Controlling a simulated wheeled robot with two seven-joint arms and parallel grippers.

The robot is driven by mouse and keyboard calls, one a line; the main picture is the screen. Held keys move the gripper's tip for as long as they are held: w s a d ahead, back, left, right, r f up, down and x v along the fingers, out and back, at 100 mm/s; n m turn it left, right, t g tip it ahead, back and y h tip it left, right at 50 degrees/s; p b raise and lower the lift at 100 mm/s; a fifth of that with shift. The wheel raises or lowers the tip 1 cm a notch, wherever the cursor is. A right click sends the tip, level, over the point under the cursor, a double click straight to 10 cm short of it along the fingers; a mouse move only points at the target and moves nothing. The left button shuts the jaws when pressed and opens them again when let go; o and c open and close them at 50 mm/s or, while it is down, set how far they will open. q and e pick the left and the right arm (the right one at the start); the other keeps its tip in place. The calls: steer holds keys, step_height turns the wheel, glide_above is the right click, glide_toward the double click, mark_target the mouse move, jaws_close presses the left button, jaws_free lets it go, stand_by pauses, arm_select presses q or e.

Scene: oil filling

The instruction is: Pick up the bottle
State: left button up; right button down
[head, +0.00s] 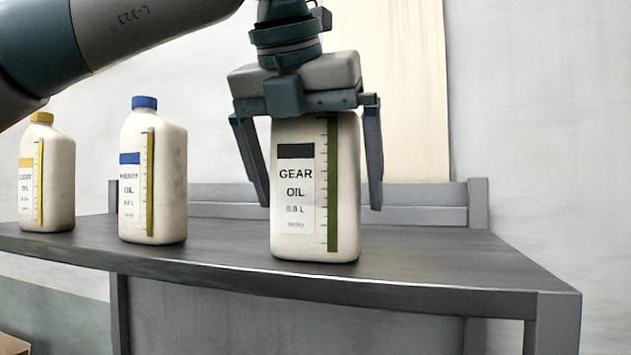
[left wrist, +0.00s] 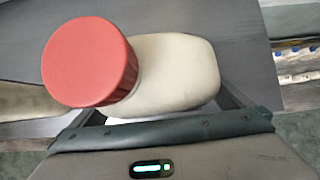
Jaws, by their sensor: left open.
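A white gear oil bottle (head: 300,225) with a black-banded label and a green level strip stands upright on the dark table. My left gripper (head: 318,205) is above and around it, one finger on each side, jaws open. The gripper body hides the bottle's top in the head view. In the left wrist view a red cap (left wrist: 90,62) and the pale bottle body (left wrist: 178,72) fill the middle, with the fingers partly hidden behind the bottle. My right gripper is in neither view.
A blue-capped heavy oil bottle (head: 170,185) and a yellow-capped light oil bottle (head: 58,185) stand to the left on the same table (head: 440,258). The table is clear to the right of the gear oil bottle. A raised rail (head: 425,195) runs along its back.

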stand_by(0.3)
arm_select(q)
steer(key=shift+c, duration=0.6)
steer(key=shift+r, duration=0.1)
steer(key=c, duration=1.6)
steer(key=shift+c, duration=0.2)
steer(key=shift+r, duration=0.2)
